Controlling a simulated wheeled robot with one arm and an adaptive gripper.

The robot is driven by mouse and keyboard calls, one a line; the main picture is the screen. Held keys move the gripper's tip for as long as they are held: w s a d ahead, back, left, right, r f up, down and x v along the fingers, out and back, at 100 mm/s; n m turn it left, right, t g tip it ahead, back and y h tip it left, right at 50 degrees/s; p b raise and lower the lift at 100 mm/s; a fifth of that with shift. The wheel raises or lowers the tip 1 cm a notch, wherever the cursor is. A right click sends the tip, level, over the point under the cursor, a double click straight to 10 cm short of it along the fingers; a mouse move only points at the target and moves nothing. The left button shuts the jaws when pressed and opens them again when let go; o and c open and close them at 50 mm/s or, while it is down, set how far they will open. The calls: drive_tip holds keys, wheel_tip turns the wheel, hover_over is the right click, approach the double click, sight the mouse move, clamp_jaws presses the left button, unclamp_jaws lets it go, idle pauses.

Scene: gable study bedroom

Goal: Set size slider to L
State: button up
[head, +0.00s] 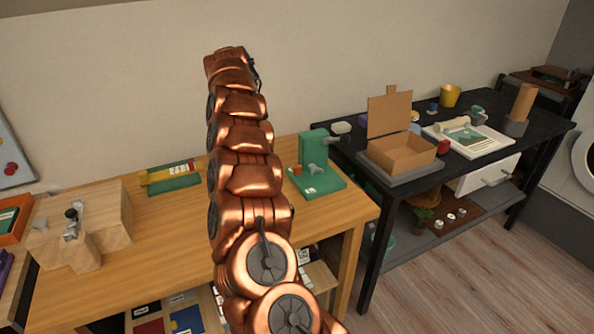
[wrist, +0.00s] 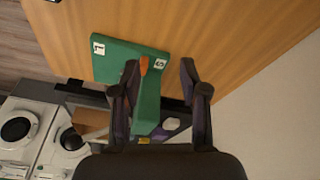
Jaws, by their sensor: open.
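A green stand (head: 318,182) with a flat base and an upright block stands on the wooden table, right of my arm in the head view. An orange piece (head: 297,170) and a grey knob-like part (head: 316,169) sit on it. The stand also shows in the wrist view (wrist: 117,62), with small white labels on its base; their letters are hard to read. My gripper (wrist: 160,66) is open in the wrist view. The stand's upright part appears between its fingers, with the orange piece near the left fingertip. I cannot make out contact, or which part is the size slider.
A green board (head: 175,184) with a yellow bar lies left of my arm. A wooden block fixture (head: 88,215) stands at the table's left. A black table (head: 345,160) at right holds an open cardboard box (head: 402,152). Bare tabletop (head: 150,240) lies in front.

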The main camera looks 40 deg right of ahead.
sight(298, 167)
drive_tip(key=shift+s+d+f+m+g+h+b, duration=0.2)
drive_tip(key=shift+s+d+f+m, duration=0.5)
drive_tip(key=shift+d+f, duration=1.05)
drive_tip(key=shift+s+d+f+m+g+h+b, duration=0.15)
drive_tip(key=shift+s+d+f+m+h, duration=0.4)
drive_tip(key=shift+d+f, duration=1.15)
drive_tip(key=shift+s+d+f+m+g+h+b, duration=0.15)
drive_tip(key=shift+s+d+f+m, duration=0.7)
drive_tip(key=shift+d+f, duration=0.9)
drive_tip(key=shift+d+r, duration=0.15)
clamp_jaws()
